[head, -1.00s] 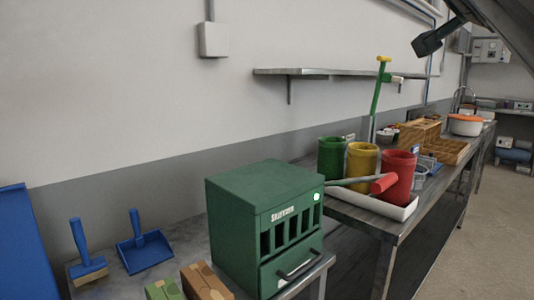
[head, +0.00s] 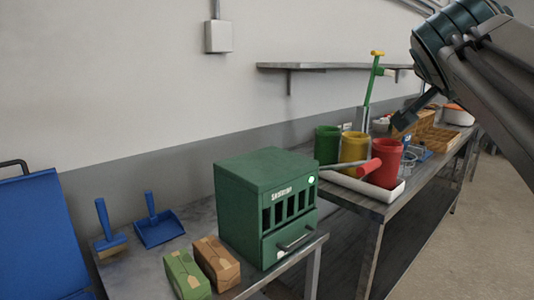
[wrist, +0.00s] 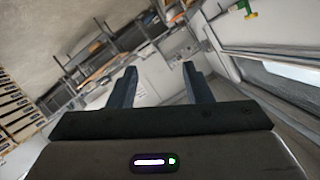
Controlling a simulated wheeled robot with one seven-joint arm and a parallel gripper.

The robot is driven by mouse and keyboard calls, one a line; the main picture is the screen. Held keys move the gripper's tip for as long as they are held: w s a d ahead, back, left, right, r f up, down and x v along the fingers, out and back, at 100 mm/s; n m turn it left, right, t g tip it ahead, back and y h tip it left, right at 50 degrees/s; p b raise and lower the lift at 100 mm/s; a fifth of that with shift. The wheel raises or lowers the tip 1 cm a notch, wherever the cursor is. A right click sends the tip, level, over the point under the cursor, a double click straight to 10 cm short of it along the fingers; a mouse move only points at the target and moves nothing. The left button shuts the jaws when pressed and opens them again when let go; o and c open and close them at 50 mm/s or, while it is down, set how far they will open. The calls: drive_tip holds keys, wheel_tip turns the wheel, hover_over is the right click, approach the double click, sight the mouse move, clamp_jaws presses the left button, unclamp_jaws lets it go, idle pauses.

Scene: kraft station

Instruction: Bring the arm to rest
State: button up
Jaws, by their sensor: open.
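My arm reaches in from the right of the head view, and my gripper (head: 404,119) shows in front of the far bench, above the red canister. In the wrist view my gripper (wrist: 160,85) has its two dark fingers spread apart. Nothing is between them. The wrist view looks out tilted across the room, with no object close to the fingers.
A green cabinet (head: 262,165), two small boxes (head: 215,260) and a blue dustpan (head: 158,228) stand on the near table. A shelf (head: 330,66) juts from the wall. The floor at right is clear.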

drive_tip(key=a+f+n+g+y+p, duration=0.2)
drive_tip(key=a+f+n+p, duration=0.1)
drive_tip(key=f, duration=0.5)
drive_tip(key=a+f+n+g+y+p, duration=0.1)
drive_tip(key=a+f+n+y+p, duration=0.25)
drive_tip(key=f, duration=0.35)
drive_tip(key=s+a+f+n+g+y+p, duration=0.2)
drive_tip(key=s+a+f+n, duration=0.1)
drive_tip(key=s+f, duration=0.3)
drive_tip(key=s+a+f+n+g+y+p, duration=0.1)
drive_tip(key=s+a+f+n+g+p, duration=0.1)
drive_tip(key=s+a+f, duration=0.4)
wheel_tip(320, 180, down, 4)
drive_tip(key=shift+n+g+y, duration=0.35)
drive_tip(key=shift+n+g, duration=0.25)
drive_tip(key=shift+n, duration=0.55)
